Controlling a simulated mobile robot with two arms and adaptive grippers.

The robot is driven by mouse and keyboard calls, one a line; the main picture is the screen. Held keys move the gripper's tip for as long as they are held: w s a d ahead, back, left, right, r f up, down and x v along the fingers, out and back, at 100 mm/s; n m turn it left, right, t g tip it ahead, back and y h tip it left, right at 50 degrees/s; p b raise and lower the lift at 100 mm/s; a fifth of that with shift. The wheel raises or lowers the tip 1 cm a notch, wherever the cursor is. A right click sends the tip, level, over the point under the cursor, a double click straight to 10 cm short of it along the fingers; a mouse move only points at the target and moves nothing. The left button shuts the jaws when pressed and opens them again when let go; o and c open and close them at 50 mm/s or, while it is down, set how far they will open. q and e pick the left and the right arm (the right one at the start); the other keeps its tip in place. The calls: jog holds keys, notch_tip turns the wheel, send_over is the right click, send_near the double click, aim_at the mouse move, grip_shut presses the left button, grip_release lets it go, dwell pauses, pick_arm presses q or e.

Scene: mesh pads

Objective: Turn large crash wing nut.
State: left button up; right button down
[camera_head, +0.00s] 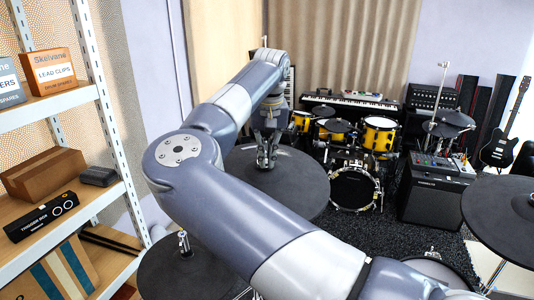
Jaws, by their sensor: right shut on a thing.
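A large dark round cymbal pad (308,188) lies in the middle of the view, partly covered by my right arm. My right gripper (266,163) points down at the centre of this pad and is shut on the wing nut there. The fingers hide most of the nut, so I cannot tell how it is turned. Another dark pad (165,270) at the lower left has a small metal wing nut and post (184,242) standing free at its centre. My left gripper is not in view.
A third dark pad (500,205) stands at the right edge. A shelf (65,104) with boxes stands close on the left. Behind are a yellow drum kit (378,138), a keyboard (350,101), an amplifier (433,195) and a guitar (500,145). Dark carpet (345,235) shows between.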

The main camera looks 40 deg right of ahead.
jog(key=shift+w+r, duration=0.1)
jog(key=shift+r, duration=0.1)
dwell(0.3)
jog(key=c, duration=1.9)
grip_release()
jog(key=shift+o, duration=0.9)
jog(key=shift+f, duration=0.1)
notch_tip(320, 180, up, 12)
jog(key=s+a, duration=0.1)
jog(key=s, duration=0.1)
jog(key=shift+f, duration=0.15)
